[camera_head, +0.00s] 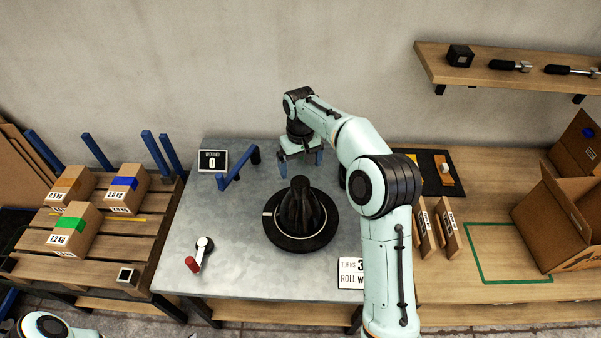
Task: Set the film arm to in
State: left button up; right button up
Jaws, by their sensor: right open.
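A blue bent bar (238,170) stands at the back left of the grey metal table; it looks like the film arm, but I cannot tell for sure. A small lever with a red grip (193,263) lies at the table's front left, its grip pointing toward the front. A black turntable (300,240) with a dark ribbed cone is in the middle. My right gripper (301,165) is open, with its blue fingers apart, behind the turntable and to the right of the blue bar. Nothing shows between its fingers. My left gripper is out of view.
A display (212,161) reading 0 stands at the back left. A sign (350,272) is partly hidden by my right arm. A pallet (100,230) with several boxes is at left. An open carton (560,230) stands on the wooden bench at right. A shelf (480,68) hangs above it.

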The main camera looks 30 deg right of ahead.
aim_at(223, 183)
jog(key=k, duration=1)
